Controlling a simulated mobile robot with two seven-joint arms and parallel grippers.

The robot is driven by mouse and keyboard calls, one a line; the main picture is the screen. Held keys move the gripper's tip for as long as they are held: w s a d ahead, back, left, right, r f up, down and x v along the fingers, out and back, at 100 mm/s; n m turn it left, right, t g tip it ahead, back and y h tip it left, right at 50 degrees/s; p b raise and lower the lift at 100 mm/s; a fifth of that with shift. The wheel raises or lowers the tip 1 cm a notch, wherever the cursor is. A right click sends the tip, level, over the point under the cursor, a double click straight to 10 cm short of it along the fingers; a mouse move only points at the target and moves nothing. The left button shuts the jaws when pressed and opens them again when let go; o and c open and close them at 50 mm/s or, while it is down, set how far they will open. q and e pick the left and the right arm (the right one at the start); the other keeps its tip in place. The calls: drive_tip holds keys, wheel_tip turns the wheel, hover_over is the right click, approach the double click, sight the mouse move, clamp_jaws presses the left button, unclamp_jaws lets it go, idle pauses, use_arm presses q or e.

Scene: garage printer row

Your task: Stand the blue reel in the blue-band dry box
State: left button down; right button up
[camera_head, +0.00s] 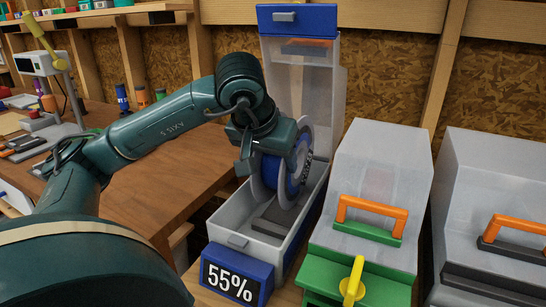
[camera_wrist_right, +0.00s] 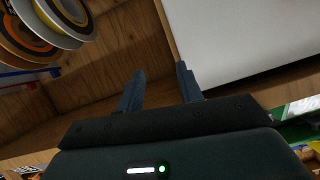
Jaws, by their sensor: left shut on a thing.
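The blue reel (camera_head: 272,171) has a blue core and pale round flanges. It is upright inside the blue-band dry box (camera_head: 227,232), above or on its dark floor piece; I cannot tell if it touches. The box is a grey bin with its clear lid raised at the back, a blue band on top and a blue panel reading 55%. My left gripper (camera_head: 268,147) is shut on the reel from the upper left, and hides part of it. My right gripper (camera_wrist_right: 158,86) shows only in the right wrist view, fingers apart, with nothing between them.
A closed box with a green front and orange handle (camera_head: 372,206) stands just right of the blue-band box; another closed grey box (camera_head: 500,190) is farther right. A wooden workbench (camera_head: 170,165) lies left. Several reels (camera_wrist_right: 40,25) hang upper left in the right wrist view.

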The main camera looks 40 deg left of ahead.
sight(272, 177)
use_arm(q)
drive_tip(key=shift+f, duration=0.1)
drive_tip(key=shift+f+b, duration=1.15)
drive_tip(key=shift+f, duration=0.05)
idle(0.4)
drive_tip(key=shift+f, duration=0.1)
drive_tip(key=shift+f+b, duration=0.6)
drive_tip(key=shift+f, duration=0.1)
idle(0.4)
unclamp_jaws()
drive_tip(key=shift+f, duration=0.15)
